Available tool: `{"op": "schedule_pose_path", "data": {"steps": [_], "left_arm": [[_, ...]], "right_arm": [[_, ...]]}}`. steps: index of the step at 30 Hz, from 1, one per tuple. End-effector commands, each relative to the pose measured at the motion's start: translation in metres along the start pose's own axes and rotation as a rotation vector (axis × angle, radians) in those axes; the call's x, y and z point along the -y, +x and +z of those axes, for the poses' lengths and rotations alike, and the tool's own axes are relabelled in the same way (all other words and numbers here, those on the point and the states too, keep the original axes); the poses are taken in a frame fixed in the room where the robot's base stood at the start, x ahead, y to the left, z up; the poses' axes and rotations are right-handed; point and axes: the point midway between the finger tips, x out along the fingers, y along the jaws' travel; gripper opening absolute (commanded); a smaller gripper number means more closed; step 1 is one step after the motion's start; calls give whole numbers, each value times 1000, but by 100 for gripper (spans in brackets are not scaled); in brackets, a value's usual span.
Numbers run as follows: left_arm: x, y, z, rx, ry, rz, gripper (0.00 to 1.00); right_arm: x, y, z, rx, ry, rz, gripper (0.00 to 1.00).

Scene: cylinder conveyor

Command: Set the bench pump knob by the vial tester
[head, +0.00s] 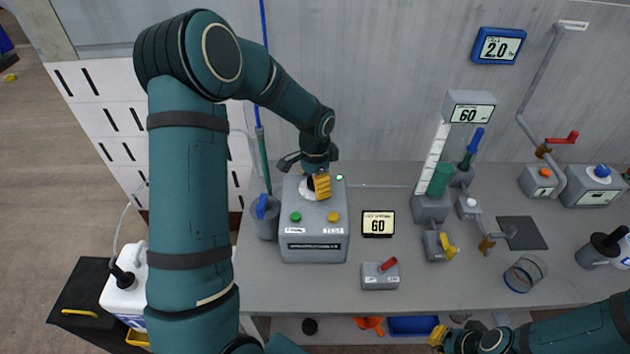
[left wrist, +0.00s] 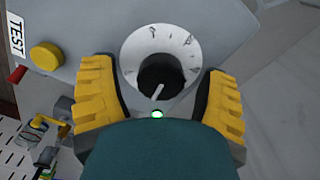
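A grey box (head: 313,246) carrying the knob stands on the bench at centre left, with a green button (head: 295,217) and a yellow button (head: 333,217) labelled TEST; I take it for the bench pump. Its black knob (left wrist: 162,78), with a white pointer, sits in a white marked dial (left wrist: 160,42). My left gripper (head: 321,185) is over the box top. In the left wrist view its yellow fingers (left wrist: 162,92) are spread on either side of the dial, apart from the knob. My right gripper (head: 437,336) is low at the front; its opening is unclear. I cannot tell which device is the vial tester.
A small display reading 60 (head: 378,223) and a box with a red lever (head: 380,276) stand right of the pump. Farther right are a column with a 60 display (head: 468,113), a green cylinder (head: 440,180), a dark pad (head: 521,233) and a clear cup (head: 525,273).

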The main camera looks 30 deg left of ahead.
Motion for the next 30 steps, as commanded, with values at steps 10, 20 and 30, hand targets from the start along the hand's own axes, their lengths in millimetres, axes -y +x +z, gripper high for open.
{"op": "schedule_pose_path", "data": {"steps": [10, 20, 30], "left_arm": [[1, -9, -1, -4, -1, -4, 74], [1, -71, -1, -6, -1, -6, 74], [0, -117, 0, -2, 0, -2, 74]], "right_arm": [[0, 0, 0, 0, 0, 0, 0], [0, 0, 0, 0, 0, 0, 0], [0, 0, 0, 0, 0, 0, 0]]}}
